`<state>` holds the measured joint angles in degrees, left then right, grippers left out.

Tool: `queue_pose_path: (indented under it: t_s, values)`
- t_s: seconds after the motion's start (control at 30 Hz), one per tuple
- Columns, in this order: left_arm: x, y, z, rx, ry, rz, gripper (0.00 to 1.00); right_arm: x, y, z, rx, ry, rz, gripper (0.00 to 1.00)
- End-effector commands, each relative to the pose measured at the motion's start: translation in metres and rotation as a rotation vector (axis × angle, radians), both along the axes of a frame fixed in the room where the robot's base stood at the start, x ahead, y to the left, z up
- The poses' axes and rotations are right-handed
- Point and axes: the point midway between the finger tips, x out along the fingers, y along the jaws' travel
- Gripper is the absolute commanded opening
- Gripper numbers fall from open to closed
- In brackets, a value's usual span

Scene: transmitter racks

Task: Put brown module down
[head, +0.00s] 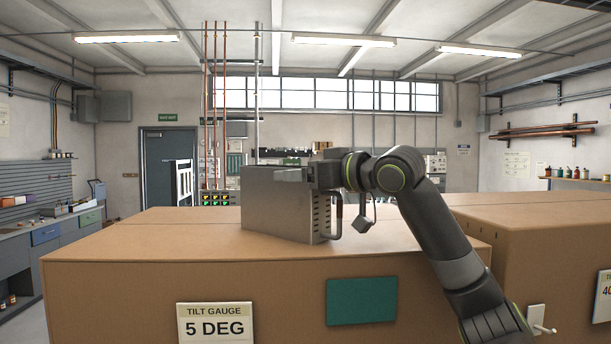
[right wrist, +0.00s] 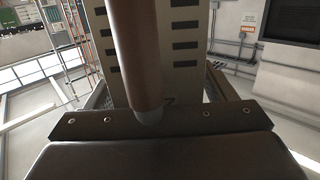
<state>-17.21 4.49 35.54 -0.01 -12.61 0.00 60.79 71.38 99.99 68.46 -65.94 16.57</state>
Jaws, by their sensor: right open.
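The module (head: 280,203) is a grey-brown metal box with a slotted end face and a bar handle (head: 337,220) on its right end. It stands upright on top of the tan cabinet (head: 150,240) in the head view. My right gripper (head: 292,174) is at the upper right end of the module, one finger along its near side. In the right wrist view the handle (right wrist: 135,50) runs down the middle in front of the slotted face (right wrist: 186,35), between the open fingers. I cannot tell whether the fingers touch the module. My left gripper is out of view.
The cabinet front carries a green panel (head: 361,301) and a "TILT GAUGE 5 DEG" sign (head: 215,325). Another tan cabinet (head: 560,240) stands at the right. The cabinet top left of the module is clear.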

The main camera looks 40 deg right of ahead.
Motion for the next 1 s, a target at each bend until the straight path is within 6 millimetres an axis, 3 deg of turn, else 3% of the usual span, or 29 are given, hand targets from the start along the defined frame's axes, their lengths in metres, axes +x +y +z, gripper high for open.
queue_pose_path:
  t_s: [0.23, 0.7, 1.0]
  values:
    - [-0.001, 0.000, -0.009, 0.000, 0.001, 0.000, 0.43, -0.013, -0.004, 0.001, -0.004, -0.003, -0.003, 0.77]
    - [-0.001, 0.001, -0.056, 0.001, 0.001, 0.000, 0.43, -0.088, -0.022, 0.005, -0.002, -0.003, -0.005, 0.77]
    - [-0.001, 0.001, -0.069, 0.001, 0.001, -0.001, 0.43, -0.115, -0.028, 0.010, 0.000, -0.001, -0.002, 0.77]
